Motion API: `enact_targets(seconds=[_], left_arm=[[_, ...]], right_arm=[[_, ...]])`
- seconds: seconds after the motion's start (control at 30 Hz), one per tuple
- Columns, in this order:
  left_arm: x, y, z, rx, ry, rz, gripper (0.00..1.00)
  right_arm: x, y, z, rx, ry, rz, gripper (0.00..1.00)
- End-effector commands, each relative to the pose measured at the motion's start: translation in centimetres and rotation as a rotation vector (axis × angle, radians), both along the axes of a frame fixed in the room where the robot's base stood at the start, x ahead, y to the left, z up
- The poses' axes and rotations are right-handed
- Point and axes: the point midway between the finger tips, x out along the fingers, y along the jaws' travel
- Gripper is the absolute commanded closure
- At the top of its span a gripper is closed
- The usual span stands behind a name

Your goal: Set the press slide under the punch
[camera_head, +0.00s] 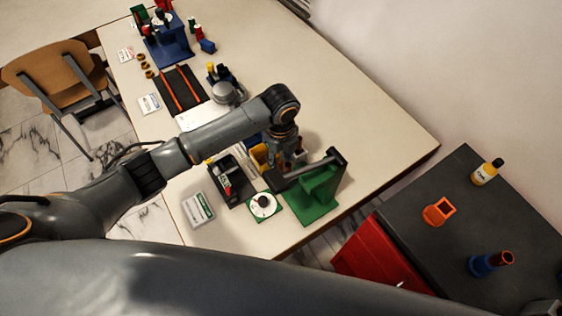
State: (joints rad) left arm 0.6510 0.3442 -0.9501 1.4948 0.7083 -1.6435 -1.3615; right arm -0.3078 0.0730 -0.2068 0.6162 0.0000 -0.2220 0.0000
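A green press (318,190) with a dark lever arm (318,165) across its top stands near the table's right edge. A white round dial-like piece on a green plate (263,206) lies just left of the press base; I cannot tell whether this is the press slide. The punch is not distinguishable. My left arm reaches in from the left, and its gripper (288,154) points down just behind the press, close to its lever. The fingers are small and partly hidden, so whether they hold anything is unclear. My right gripper is not identifiable.
Left of the press are a black tray (230,183) of small parts and a white-green card (198,209). Farther back are a black mat (181,90) with orange rods and a blue stand (170,48). A dark side cabinet (450,220) stands right. The table's right part is clear.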

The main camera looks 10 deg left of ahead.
Motion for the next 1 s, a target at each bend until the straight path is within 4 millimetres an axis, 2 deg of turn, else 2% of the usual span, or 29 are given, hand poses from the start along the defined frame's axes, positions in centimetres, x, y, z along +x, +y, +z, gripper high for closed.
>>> enact_targets(seconds=[0.1,0.2,0.37,0.6,0.67,0.8,1.0], left_arm=[[-0.1,0.0,-1.9,0.002,0.002,0.001,0.63],[-0.1,0.0,-3.0,0.002,0.002,0.000,0.63],[0.0,0.0,-3.7,0.001,0.000,0.001,0.63],[0.0,0.0,-3.8,0.001,-0.001,0.001,0.63],[0.0,0.0,-3.8,0.001,-0.001,0.001,0.73],[0.0,0.0,-3.8,0.001,-0.001,0.001,1.00],[0.0,0.0,-3.8,0.001,-0.001,0.001,1.00]], right_arm=[[0.9,-1.0,0.3,-0.011,-0.013,-0.003,0.48],[1.3,-1.3,0.4,-0.015,-0.020,-0.005,0.48],[1.4,-1.4,0.4,-0.015,-0.021,-0.006,0.48],[1.3,-1.1,0.4,-0.013,-0.019,-0.006,0.48],[1.2,-0.9,0.4,-0.010,-0.018,-0.006,0.48],[1.0,-0.3,0.4,-0.002,-0.015,-0.005,0.48],[0.9,0.1,0.4,0.001,-0.014,-0.004,0.48]])
